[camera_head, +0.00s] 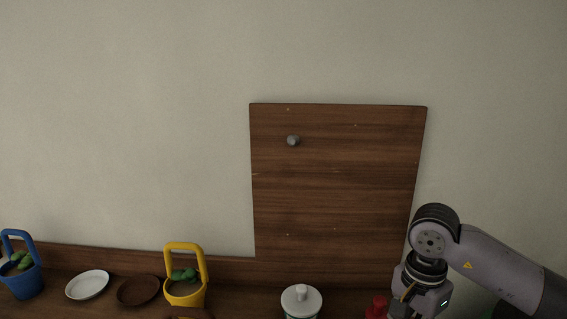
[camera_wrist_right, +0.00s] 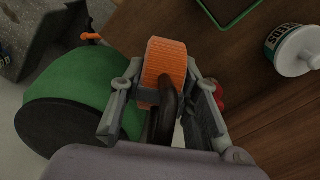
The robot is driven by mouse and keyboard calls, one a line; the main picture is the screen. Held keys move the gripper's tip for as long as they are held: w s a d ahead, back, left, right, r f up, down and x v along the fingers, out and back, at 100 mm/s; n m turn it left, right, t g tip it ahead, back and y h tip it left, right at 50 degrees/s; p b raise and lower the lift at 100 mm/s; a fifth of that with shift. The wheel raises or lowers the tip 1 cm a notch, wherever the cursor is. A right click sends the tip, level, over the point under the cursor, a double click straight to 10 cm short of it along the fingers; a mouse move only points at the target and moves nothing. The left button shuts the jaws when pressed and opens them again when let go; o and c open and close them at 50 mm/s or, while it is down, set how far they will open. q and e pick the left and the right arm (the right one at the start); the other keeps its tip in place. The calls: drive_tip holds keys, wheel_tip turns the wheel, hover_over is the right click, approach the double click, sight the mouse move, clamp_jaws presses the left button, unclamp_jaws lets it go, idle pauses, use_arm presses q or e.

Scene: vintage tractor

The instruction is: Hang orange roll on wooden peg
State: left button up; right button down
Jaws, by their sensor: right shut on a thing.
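The orange roll (camera_wrist_right: 165,61) is a ribbed orange band between the fingers of my right gripper (camera_wrist_right: 164,88) in the right wrist view. The gripper is shut on it. A dark curved piece in front covers its near side. In the head view, my right gripper is at the bottom right, below the board's right part, with its fingertips cut off by the frame, and I cannot make out the roll there. The peg (camera_head: 293,140) is a small grey round stub on the upper left of the brown wooden board (camera_head: 340,200). Nothing hangs on it. My left gripper is not in view.
A white-lidded jar (camera_head: 301,299) and a red object (camera_head: 377,307) stand on the wooden surface below the board. Yellow (camera_head: 185,290) and blue (camera_head: 27,285) baskets, a white dish (camera_head: 87,284) and a brown dish (camera_head: 138,290) are at left. The wall is clear.

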drive_tip(key=s+a+f+n, duration=0.4)
drive_tip(key=s+f+n, duration=0.1)
drive_tip(key=s+n, duration=0.65)
drive_tip(key=w+d+r+m, duration=0.1)
drive_tip(key=w+m, duration=0.2)
drive_tip(key=w+d+r+m, duration=0.1)
drive_tip(key=w+r+m, duration=0.1)
drive_tip(key=w+m, duration=0.1)
drive_tip(key=w+d+r+m, duration=0.1)
drive_tip(key=w+m, duration=0.3)
drive_tip(key=shift+w+d+r, duration=0.25)
drive_tip(key=shift+w, duration=0.1)
drive_tip(key=w+d+r+m, duration=0.2)
drive_tip(key=w+r+m, duration=0.2)
drive_tip(key=m, duration=0.3)
drive_tip(key=shift+w+d+m, duration=0.35)
drive_tip(key=shift+d, duration=0.05)
wheel_tip(320, 180, down, 19)
drive_tip(key=p, duration=0.4)
drive_tip(key=shift+f, duration=0.55)
drive_tip(key=c, duration=1.2)
unclamp_jaws()
drive_tip(key=shift+r, duration=0.1)
